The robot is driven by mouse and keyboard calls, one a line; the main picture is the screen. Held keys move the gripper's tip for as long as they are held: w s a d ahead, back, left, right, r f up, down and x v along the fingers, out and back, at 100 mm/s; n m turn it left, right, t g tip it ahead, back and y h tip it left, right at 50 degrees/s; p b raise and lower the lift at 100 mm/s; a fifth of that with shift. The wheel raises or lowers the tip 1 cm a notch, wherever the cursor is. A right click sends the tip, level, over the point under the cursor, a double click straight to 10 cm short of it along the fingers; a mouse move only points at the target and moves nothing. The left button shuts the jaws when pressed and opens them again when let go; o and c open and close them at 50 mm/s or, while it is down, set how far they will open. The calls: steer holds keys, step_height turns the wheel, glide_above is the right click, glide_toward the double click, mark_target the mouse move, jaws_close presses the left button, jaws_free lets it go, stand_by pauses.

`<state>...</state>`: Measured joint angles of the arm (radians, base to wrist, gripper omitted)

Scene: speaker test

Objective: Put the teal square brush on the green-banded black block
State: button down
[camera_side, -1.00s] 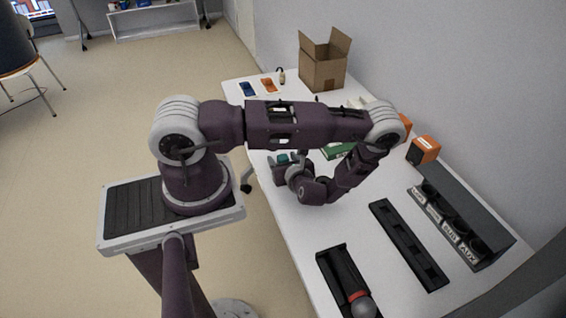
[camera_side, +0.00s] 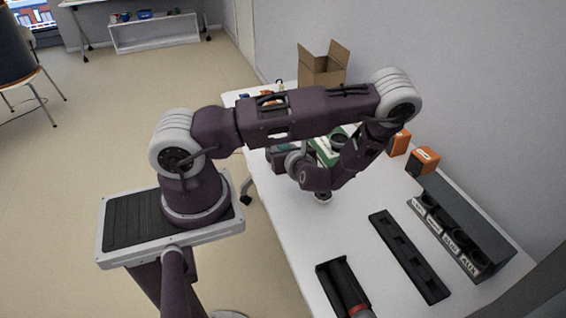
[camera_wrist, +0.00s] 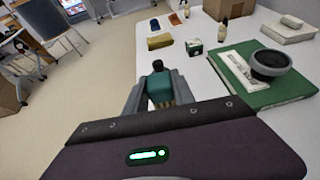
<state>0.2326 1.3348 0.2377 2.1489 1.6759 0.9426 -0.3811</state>
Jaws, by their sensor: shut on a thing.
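The teal square brush (camera_wrist: 158,88) is between the two grey fingers of my gripper (camera_wrist: 158,93) in the wrist view. Its dark knob points up, and pale bristles show at its lower edge. My gripper is shut on it. A small dark block with green on its sides (camera_wrist: 194,48) stands beyond the brush, a little to the right, apart from it. It looks like the green-banded black block; its top looks bare. In the side view my arm hides most of this area.
A green book (camera_wrist: 275,92) with a black round dish (camera_wrist: 270,64) on it lies right of the brush. A yellow block (camera_wrist: 160,41) is left of the green-banded block. Orange-banded blocks (camera_side: 424,160) and a black labelled rack (camera_side: 455,228) stand farther right in the side view.

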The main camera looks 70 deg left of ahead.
steer(key=s+a+r+n+g+h, duration=0.2)
steer(key=a+r+n+g, duration=0.2)
steer(key=a+n+g, duration=0.6)
steer(key=w+a+m+t+y, duration=0.1)
steer(key=w+a+m+t, duration=0.35)
steer(key=w+a, duration=0.8)
steer(key=shift+m, duration=0.25)
steer(key=f, duration=0.3)
steer(key=w+f, duration=0.1)
steer(key=f, duration=0.5)
steer(key=shift+w+d, duration=0.2)
steer(key=shift+w, duration=0.05)
steer(key=shift+g, duration=0.35)
